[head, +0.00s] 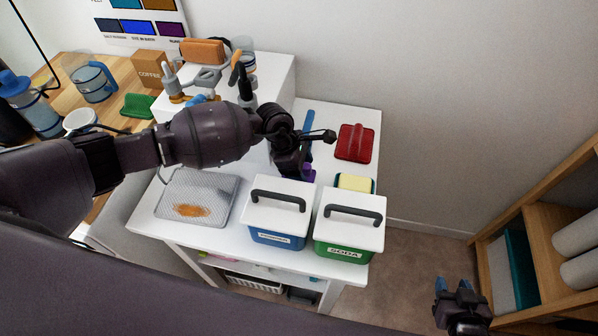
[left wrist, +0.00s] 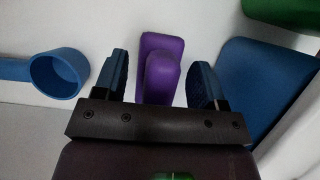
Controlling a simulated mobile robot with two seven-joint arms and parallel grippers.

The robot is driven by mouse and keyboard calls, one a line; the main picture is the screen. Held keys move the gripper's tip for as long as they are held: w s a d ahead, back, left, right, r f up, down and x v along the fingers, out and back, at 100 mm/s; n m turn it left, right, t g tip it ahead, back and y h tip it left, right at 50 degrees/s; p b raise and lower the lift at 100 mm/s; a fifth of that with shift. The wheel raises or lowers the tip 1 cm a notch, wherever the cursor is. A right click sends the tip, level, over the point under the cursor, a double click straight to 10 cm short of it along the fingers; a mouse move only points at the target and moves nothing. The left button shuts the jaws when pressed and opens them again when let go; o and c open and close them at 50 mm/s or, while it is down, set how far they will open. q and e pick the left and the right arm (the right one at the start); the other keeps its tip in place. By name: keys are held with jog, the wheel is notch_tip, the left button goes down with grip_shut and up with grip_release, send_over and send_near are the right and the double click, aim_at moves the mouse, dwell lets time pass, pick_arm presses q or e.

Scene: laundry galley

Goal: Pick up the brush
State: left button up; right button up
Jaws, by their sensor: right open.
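A purple object with a raised grip, seemingly the brush (left wrist: 163,50), lies on the white table in the left wrist view. Only a small purple part of it (head: 309,174) shows in the head view, beside my left gripper and behind the lidded boxes. My left gripper (left wrist: 160,82) is open, with one blue finger on each side of the purple object and a gap visible on both sides. Its fingertips are mostly hidden in the head view. My right gripper (head: 453,288) is open and empty at the lower right, over the floor.
A blue scoop (left wrist: 58,76) lies left of the purple object. A blue box (head: 277,238) and a green box (head: 346,249) stand in front, with a sponge (head: 355,183) behind. A red handled object (head: 355,143) and a stained tray (head: 222,186) also lie on the table (head: 364,114).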

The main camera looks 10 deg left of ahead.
pick_arm(q)
jog(key=c, duration=0.7)
notch_tip(320, 180, up, 20)
jog(key=shift+r, duration=0.1)
jog(key=o, duration=0.4)
jog(key=shift+c, duration=0.2)
jog(key=c, duration=0.3)
